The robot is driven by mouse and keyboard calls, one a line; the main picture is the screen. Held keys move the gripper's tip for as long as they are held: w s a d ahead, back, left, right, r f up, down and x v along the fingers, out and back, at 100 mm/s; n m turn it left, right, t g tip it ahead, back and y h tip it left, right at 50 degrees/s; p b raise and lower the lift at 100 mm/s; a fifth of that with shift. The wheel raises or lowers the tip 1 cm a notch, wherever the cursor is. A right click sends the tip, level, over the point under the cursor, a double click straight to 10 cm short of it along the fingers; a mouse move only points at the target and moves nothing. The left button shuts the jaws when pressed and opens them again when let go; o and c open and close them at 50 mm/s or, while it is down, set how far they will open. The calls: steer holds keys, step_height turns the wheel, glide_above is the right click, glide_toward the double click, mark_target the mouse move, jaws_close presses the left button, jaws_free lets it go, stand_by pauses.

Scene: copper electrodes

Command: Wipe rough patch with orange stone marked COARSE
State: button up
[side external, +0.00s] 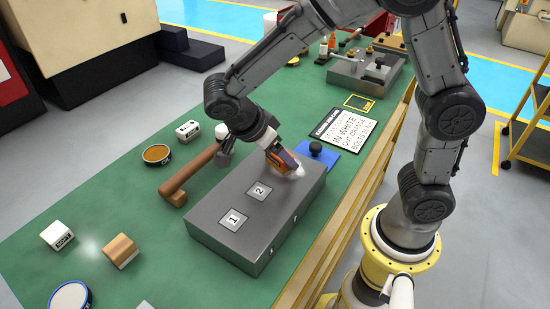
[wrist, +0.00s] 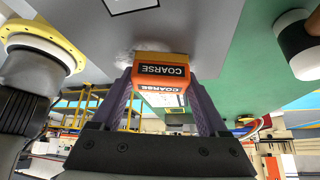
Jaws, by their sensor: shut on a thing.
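The orange stone marked COARSE (wrist: 162,72) is held between the two fingers of my gripper (wrist: 160,90), its label upside down in the wrist view. In the side view the stone (side external: 284,160) is at the far end of the grey metal block (side external: 225,245), at its top face, and my gripper (side external: 277,150) tilts down over it. A pale rough patch (side external: 298,171) shows beside and partly under the stone; its edge also shows in the wrist view (wrist: 124,57). The stone appears to touch the patch, and it hides part of it.
The block carries plates marked 1 (side external: 234,220) and 2 (side external: 259,191). A wooden-handled hammer (side external: 190,176) lies left of it. A blue plate with a black knob (side external: 318,153) and a sign (side external: 341,136) are behind. A white SOFT block (side external: 58,235) and brown block (side external: 121,250) sit front left.

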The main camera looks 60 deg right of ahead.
mark_target(271, 162)
steer(key=shift+d, duration=2)
steer(key=shift+w+d, duration=0.15)
steer(key=shift+d, duration=0.1)
steer(key=shift+w+a, duration=0.1)
steer(key=shift+w, duration=0.6)
steer(key=shift+a, duration=3.5)
steer(key=shift+s+a+r, duration=0.1)
steer(key=shift+a+r, duration=0.05)
steer(key=shift+a, duration=0.15)
step_height(271, 162, up, 8)
steer(key=shift+s, duration=0.1)
